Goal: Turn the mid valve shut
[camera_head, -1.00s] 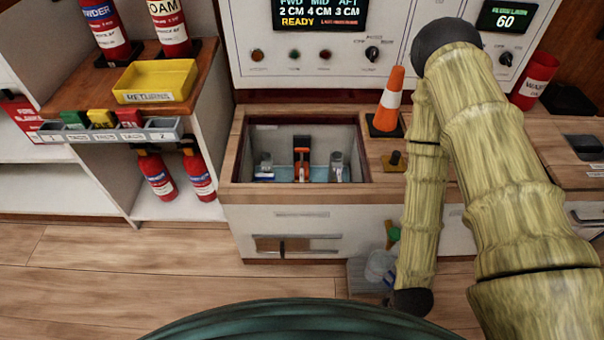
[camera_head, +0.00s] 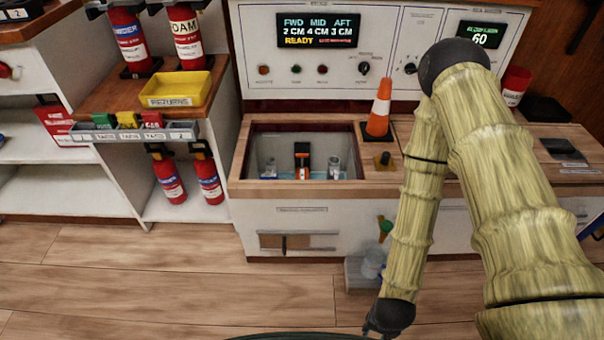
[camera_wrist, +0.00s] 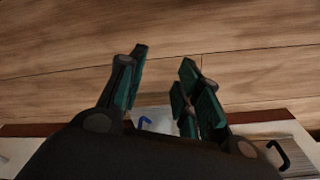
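No part is clearly readable as the mid valve. The counter holds an open sunken basin (camera_head: 240,165) with an upright orange and black piece (camera_head: 302,160) in its middle and a pale cylinder on each side. A green handle (camera_head: 385,227) shows low on the cabinet front, above a clear container (camera_head: 372,263). In the wrist view my gripper (camera_wrist: 164,62) is open, its dark green fingers apart over wooden floor, with nothing gripped. In the head view the gripper is mostly cut off at the bottom edge.
The panel display (camera_head: 317,30) reads FWD 2, MID 4, AFT 3 CM, READY. Extinguishers and a yellow returns tray (camera_head: 178,88) are at left.

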